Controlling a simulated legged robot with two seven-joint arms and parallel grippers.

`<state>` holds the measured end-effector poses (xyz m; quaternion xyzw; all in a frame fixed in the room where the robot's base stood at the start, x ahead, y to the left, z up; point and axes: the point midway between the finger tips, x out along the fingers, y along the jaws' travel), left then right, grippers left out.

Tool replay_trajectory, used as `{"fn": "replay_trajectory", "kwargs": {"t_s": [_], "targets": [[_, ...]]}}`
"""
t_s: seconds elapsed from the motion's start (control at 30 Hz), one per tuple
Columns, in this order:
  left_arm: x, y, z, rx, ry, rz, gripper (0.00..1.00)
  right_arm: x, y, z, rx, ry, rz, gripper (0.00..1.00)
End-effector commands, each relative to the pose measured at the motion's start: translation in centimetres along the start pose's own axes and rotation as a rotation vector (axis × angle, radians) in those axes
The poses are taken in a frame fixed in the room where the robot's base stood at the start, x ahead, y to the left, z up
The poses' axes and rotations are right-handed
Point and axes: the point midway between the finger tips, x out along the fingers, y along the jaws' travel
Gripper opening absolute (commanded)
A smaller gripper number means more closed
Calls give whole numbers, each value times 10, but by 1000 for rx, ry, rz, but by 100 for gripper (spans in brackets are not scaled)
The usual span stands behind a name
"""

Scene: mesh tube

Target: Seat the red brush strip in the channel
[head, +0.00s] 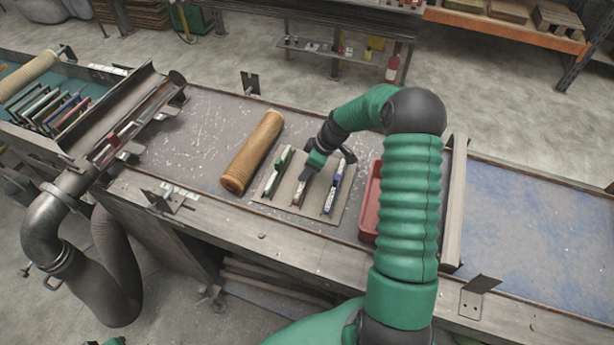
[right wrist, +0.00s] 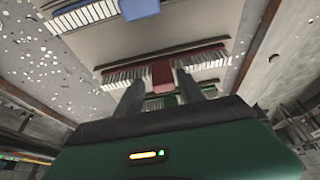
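The red brush strip (head: 298,196) lies on a beige board (head: 313,219), between a green strip and a blue strip. In the right wrist view the red strip (right wrist: 205,57) shows pale bristles and a raised red block in its middle. My right gripper (head: 304,176) is low over the strip, partly hiding it in the head view. Its two fingers (right wrist: 159,83) are apart, one on each side of the red block; contact cannot be told. A long metal rail (head: 137,117) at the left looks like the channel. My left gripper is not in view.
A tan mesh tube (head: 252,151) lies left of the board. The green strip (head: 275,174) and blue strip (head: 333,192) flank the red one. A red tray (head: 370,203) stands to the right, partly behind my right arm. A rack of coloured plates (head: 48,108) is at far left.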

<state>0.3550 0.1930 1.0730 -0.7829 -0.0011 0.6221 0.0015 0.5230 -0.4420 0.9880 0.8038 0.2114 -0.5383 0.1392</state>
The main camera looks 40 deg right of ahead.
Motion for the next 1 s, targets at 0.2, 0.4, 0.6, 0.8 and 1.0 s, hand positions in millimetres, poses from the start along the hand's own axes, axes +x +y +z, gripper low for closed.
{"fn": "replay_trajectory", "kwargs": {"t_s": [0.2,0.4,0.6,0.8,1.0], "targets": [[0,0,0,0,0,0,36,-1,-2,-1,-1,-1,1,15],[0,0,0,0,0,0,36,0,-1,-1,-1,-1,1,0],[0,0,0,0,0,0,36,-1,0,0,0,0,0,0],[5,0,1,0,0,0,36,-16,1,-7,-4,2,4,0],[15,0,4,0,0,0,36,-62,0,-27,-4,1,6,0]]}}
